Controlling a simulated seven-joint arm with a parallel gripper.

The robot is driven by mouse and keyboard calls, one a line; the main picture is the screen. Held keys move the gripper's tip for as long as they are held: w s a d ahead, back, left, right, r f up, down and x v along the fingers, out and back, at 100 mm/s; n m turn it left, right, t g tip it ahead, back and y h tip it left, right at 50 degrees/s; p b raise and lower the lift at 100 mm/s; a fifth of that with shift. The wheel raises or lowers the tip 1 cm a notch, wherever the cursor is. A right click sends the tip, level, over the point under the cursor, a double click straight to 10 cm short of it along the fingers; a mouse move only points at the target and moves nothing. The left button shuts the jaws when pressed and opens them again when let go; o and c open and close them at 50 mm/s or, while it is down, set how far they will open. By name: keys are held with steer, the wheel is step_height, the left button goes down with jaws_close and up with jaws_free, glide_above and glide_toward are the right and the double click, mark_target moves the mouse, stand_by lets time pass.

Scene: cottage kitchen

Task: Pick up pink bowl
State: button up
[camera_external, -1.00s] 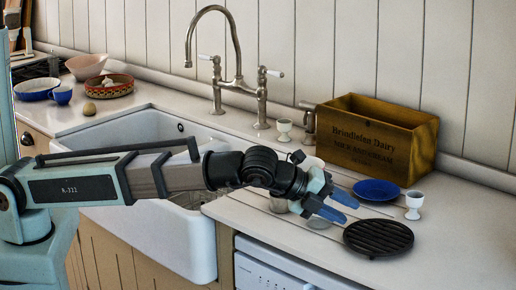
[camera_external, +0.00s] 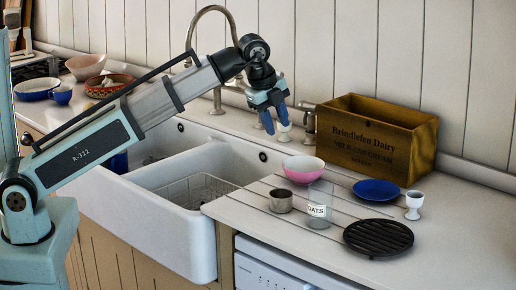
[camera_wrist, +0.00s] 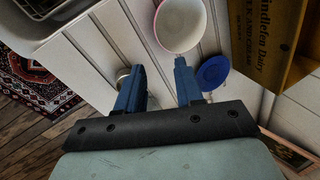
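The pink bowl (camera_external: 303,169) stands upright on the counter right of the sink, pink outside and white inside. In the wrist view the bowl (camera_wrist: 181,24) is at the top, past the fingertips and nearer the right finger. My gripper (camera_external: 273,128) is raised above the back of the counter, pointing down, up and to the left of the bowl and apart from it. In the wrist view my gripper (camera_wrist: 159,76) has its two blue fingers spread with nothing between them.
A metal cup (camera_external: 280,201) and a glass jar labelled oats (camera_external: 319,210) stand in front of the bowl. Right of it are a blue plate (camera_external: 377,190), a white egg cup (camera_external: 414,204), a black grill trivet (camera_external: 378,238) and a wooden crate (camera_external: 377,140). The tap (camera_external: 216,99) stands behind my arm.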

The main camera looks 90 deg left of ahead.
steer(key=shift+s+a+x, duration=0.15)
steer(key=shift+x, duration=2.1)
steer(key=shift+s+a+x, duration=0.1)
steer(key=shift+s+x, duration=0.05)
steer(key=shift+x, duration=2.15)
steer(key=shift+s+a+x, duration=0.15)
steer(key=shift+x, duration=2.1)
jaws_close()
